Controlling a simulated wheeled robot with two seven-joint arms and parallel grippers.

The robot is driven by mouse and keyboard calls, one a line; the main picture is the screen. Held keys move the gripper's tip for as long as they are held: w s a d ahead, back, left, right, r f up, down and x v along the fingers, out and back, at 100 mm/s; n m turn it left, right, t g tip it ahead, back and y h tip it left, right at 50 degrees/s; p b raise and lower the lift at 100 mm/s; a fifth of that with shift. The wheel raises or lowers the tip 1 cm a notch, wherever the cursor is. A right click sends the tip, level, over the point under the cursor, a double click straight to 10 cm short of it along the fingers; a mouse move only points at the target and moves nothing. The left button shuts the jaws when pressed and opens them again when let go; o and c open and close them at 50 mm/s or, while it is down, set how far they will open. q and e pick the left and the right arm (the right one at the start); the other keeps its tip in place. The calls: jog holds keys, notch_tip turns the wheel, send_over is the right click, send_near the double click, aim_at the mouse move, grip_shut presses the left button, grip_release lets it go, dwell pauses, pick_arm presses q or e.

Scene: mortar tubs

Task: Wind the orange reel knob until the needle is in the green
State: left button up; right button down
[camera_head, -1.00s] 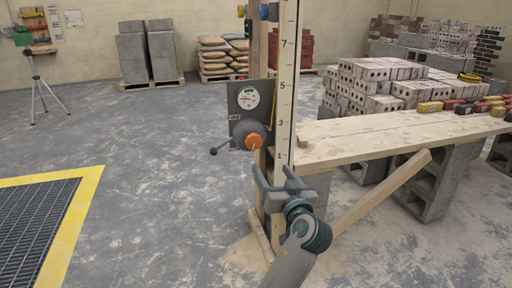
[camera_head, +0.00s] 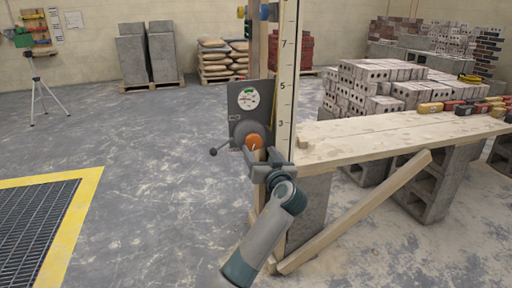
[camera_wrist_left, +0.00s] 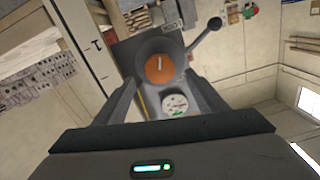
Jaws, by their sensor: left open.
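The orange reel knob (camera_head: 255,142) sits on a round grey reel on a dark panel fixed to the upright post. Its lower part is partly hidden by my left gripper (camera_head: 258,156), which is open just in front of it. In the left wrist view the knob (camera_wrist_left: 160,68) lies ahead between the spread fingers (camera_wrist_left: 163,92), with a pale mark on its face. I cannot tell whether either finger touches it. The white dial (camera_head: 248,98) with a green patch is above the knob; its needle is too small to read. My right gripper is not in view.
A crank handle with a dark ball (camera_head: 213,152) sticks out left of the reel. The numbered white staff (camera_head: 286,85) stands right beside the panel. A plank bench (camera_head: 400,132) on blocks extends right, with a slanted wooden brace (camera_head: 355,210) below. The floor at left is open.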

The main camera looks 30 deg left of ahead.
aim_at(255, 143)
pick_arm(q)
jog(key=shift+x, duration=2.75)
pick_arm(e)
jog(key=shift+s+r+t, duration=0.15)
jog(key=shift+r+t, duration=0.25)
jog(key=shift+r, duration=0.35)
pick_arm(q)
jog(key=c, duration=1)
